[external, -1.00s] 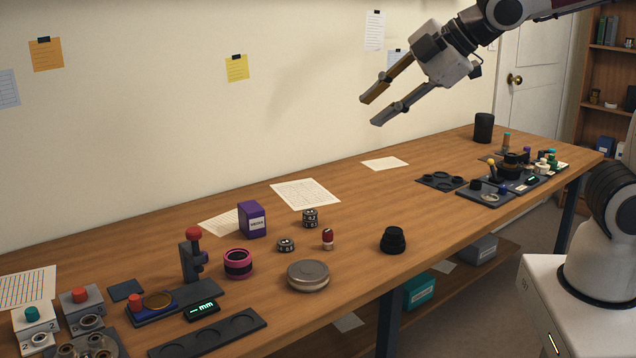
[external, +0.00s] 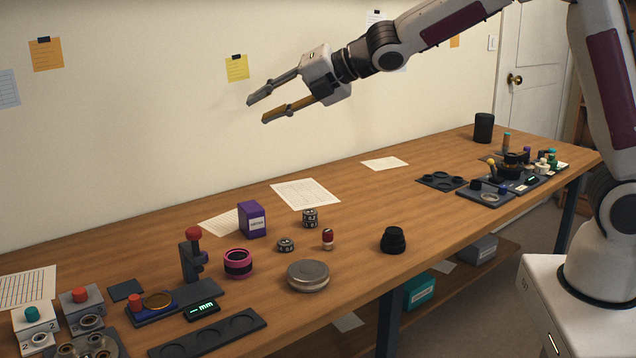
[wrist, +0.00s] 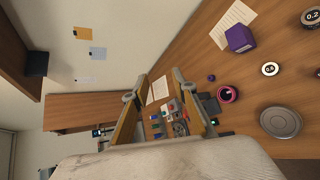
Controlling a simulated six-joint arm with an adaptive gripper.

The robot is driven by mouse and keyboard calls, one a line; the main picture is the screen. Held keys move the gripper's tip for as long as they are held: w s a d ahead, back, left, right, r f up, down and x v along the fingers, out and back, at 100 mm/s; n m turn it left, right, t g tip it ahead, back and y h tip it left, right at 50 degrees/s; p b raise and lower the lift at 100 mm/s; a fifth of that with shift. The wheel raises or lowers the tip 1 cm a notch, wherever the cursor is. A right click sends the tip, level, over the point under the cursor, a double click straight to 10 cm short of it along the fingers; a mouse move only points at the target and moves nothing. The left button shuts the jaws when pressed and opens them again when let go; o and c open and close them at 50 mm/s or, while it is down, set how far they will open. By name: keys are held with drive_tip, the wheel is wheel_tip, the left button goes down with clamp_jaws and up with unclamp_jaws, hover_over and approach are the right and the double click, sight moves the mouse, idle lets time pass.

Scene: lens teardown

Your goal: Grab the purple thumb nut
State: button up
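A small purple knob, which looks like the thumb nut (external: 203,257), sits on the side of a dark upright stand (external: 187,262) with a red top, at the left of the bench. A small round purple piece (wrist: 211,78) beside the pink ring in the wrist view seems to be the same part. My gripper (external: 257,111) is open and empty, high above the bench in front of the wall, fingers pointing left. It is well above and to the right of the knob. Both open fingers also show in the wrist view.
Beside the stand are a pink ring (external: 238,263), a purple box (external: 252,219) and a silver disc (external: 308,275). A black tray (external: 209,335) lies in front. The bench middle, right of the black lens piece (external: 393,240), is largely clear.

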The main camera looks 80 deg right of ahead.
drive_tip(key=w+d+f+n+t+y, duration=0.15)
drive_tip(key=w+f+n+y, duration=0.25)
drive_tip(key=w+f+n, duration=0.7)
drive_tip(key=f+n+y, duration=0.1)
drive_tip(key=f+n, duration=0.2)
drive_tip(key=f, duration=0.3)
drive_tip(key=s+f+n+g+y, duration=0.1)
drive_tip(key=f+n+y, duration=0.1)
drive_tip(key=f, duration=0.4)
drive_tip(key=s+f+n+g+y, duration=0.1)
drive_tip(key=f+n, duration=0.3)
drive_tip(key=f, duration=0.2)
drive_tip(key=shift+f+y, duration=0.1)
drive_tip(key=shift+y, duration=0.3)
drive_tip(key=shift+s+a+f+n+y, duration=0.15)
drive_tip(key=shift+f+n+y, duration=0.15)
drive_tip(key=shift+f+n, duration=0.2)
drive_tip(key=shift+x, duration=1.3)
